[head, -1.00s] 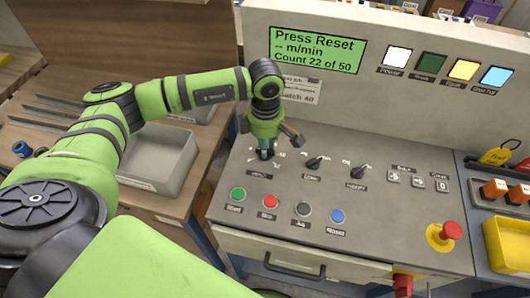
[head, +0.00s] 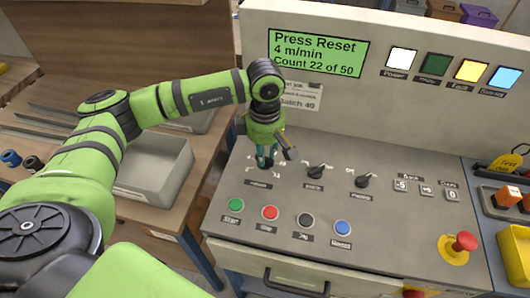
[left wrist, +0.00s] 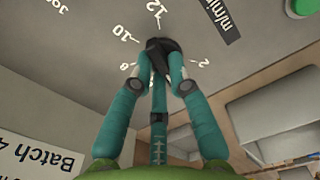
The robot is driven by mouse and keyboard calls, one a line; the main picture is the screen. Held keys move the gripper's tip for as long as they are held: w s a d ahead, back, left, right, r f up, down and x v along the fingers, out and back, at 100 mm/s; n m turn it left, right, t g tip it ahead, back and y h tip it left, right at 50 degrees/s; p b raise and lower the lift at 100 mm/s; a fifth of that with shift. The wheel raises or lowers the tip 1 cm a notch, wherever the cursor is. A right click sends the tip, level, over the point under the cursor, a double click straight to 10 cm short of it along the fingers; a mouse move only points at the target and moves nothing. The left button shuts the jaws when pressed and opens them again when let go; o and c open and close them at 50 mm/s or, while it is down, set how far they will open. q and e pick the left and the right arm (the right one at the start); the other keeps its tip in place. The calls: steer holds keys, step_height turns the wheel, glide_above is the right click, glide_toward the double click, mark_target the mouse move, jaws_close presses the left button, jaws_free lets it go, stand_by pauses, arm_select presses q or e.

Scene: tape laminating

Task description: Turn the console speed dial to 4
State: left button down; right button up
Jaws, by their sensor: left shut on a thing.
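The console (head: 300,220) has a green display (head: 318,52) that reads "Press Reset", "4 m/min" and "Count 22 of 50". My left gripper (head: 265,162) points down at the leftmost dial on the sloped panel and covers it in the head view. In the left wrist view the black speed dial (left wrist: 163,52) lies between the teal fingers of the left gripper (left wrist: 160,80), which is shut on it. Scale numbers 2, 8, 10 and 12 show around the dial; "m/min" is printed nearby. The numbers under the fingers are hidden. My right gripper is not in view.
Two more black dials, the middle one (head: 317,170) and the right one (head: 363,180), sit to the right. Green, red, black and blue buttons (head: 270,212) line the front. A red emergency stop (head: 465,241) stands at right. A grey tray (head: 158,170) lies left.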

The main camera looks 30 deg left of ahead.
arm_select(q)
steer(key=c, duration=1.2)
jaws_free()
steer(key=shift+d, duration=0.1)
steer(key=shift+r, duration=0.15)
step_height(320, 180, up, 12)
steer(key=shift+f, duration=0.1)
